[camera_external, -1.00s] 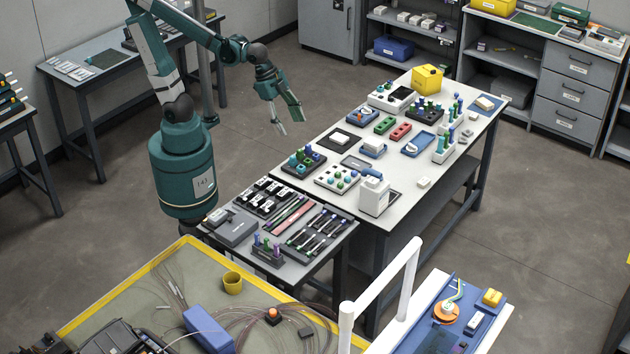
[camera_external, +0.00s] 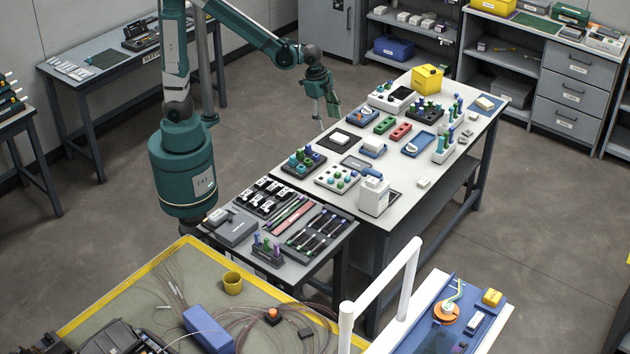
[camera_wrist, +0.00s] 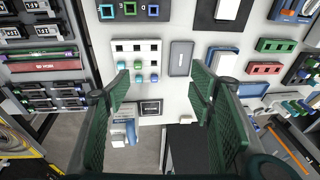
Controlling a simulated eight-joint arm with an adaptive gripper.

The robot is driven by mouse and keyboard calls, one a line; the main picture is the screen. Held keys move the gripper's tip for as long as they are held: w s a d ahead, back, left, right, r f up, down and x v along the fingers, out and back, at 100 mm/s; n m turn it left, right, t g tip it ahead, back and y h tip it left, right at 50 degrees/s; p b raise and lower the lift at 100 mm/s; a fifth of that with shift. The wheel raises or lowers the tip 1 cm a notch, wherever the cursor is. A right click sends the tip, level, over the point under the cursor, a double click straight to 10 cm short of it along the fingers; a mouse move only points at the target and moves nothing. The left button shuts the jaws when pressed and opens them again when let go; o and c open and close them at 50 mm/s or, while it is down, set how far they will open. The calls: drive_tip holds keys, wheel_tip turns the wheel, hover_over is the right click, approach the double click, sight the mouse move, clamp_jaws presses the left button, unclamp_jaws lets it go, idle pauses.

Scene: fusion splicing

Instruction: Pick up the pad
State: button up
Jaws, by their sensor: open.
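Two white pad-like blocks show on the white table. One white pad (camera_external: 341,137) lies on a black mat; in the wrist view this pad (camera_wrist: 228,8) is cut by the top edge. I cannot tell which one the task calls the pad. My gripper (camera_external: 326,114) is open and empty, above the table's left edge near the black mat. Its two green fingers spread wide in the wrist view (camera_wrist: 162,110).
A grey plate (camera_external: 356,162), a white socket block (camera_external: 337,179) and a tall white dispenser (camera_external: 374,194) stand nearby. Green (camera_external: 384,125) and red (camera_external: 401,131) blocks lie beyond. A crowded tool table (camera_external: 345,232) adjoins the front; open floor lies left.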

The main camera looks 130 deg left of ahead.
drive_tip(key=s+a+f+g, duration=0.1)
drive_tip(key=a+f, duration=0.2)
drive_tip(key=a, duration=0.3)
drive_tip(key=s+a+f, duration=0.2)
drive_tip(key=a+f, duration=0.2)
drive_tip(key=a, duration=0.2)
drive_tip(key=g+h, duration=0.1)
hover_over(340, 138)
wheel_tip(340, 138, down, 8)
drive_tip(key=shift+s+r+p, duration=0.1)
drive_tip(key=shift+r+p, duration=0.15)
drive_tip(key=shift+p, duration=0.05)
drive_tip(key=shift+f, duration=0.1)
drive_tip(key=shift+f, duration=1.2)
drive_tip(key=shift+f, duration=0.15)
drive_tip(key=shift+a+f+b, duration=0.1)
drive_tip(key=shift+f+b, duration=0.55)
drive_tip(key=shift+f, duration=1.8)
drive_tip(key=c, duration=0.8)
